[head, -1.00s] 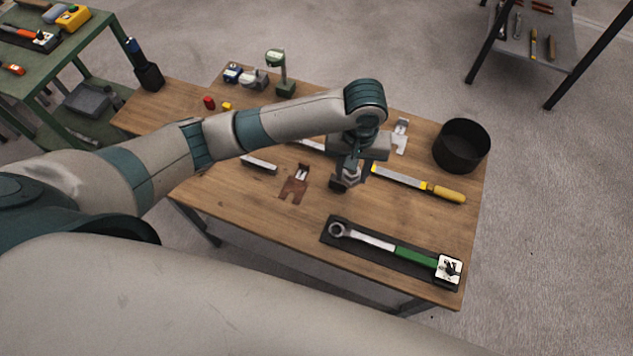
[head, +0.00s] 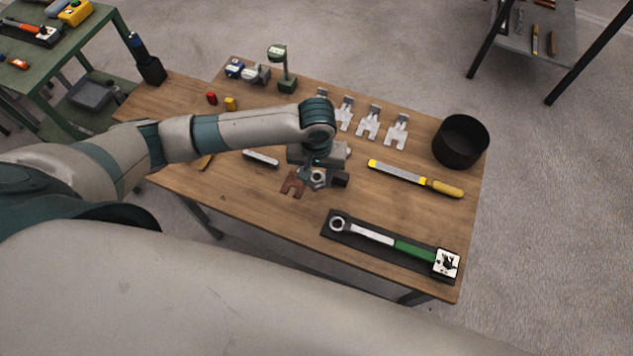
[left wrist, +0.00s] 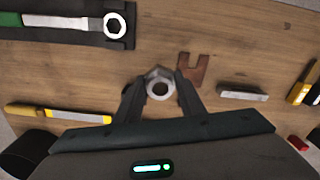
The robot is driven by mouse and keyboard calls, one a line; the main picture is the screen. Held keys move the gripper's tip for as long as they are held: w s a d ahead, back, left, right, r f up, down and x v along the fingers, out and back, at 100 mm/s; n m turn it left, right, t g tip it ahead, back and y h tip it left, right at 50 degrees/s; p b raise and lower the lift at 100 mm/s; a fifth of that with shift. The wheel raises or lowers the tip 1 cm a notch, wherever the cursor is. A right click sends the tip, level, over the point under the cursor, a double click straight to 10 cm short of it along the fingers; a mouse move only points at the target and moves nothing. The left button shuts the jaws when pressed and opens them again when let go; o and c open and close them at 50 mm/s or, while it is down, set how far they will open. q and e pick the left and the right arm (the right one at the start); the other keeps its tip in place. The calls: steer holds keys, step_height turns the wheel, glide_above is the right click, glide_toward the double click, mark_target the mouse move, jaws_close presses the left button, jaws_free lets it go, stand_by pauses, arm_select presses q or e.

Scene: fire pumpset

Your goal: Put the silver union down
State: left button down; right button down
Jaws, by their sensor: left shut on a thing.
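The silver union (head: 318,177) is a small grey metal ring fitting with a hex-shaped body. My left gripper (head: 322,179) is shut on it above the middle of the wooden table. In the left wrist view the union (left wrist: 160,86) sits between the two fingertips (left wrist: 160,92), with its round bore facing the camera. I cannot tell whether it touches the table. A brown forked plate (head: 293,184) lies on the table just left of the gripper. My right gripper is not in view.
A yellow-handled file (head: 415,178) lies to the right, with a black round bin (head: 461,142) behind it. A green-handled wrench (head: 375,237) lies on a dark mat in front. The wood between file and wrench is clear.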

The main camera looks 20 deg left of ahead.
mark_target(317, 184)
arm_select(q)
steer(key=shift+f+p, duration=0.3)
steer(key=shift+f, duration=1.55)
steer(key=shift+f, duration=0.1)
steer(key=c, duration=1.2)
jaws_free()
step_height(317, 184, up, 12)
steer(key=shift+r+b, duration=0.15)
steer(key=shift+b, duration=0.5)
steer(key=shift+c, duration=0.4)
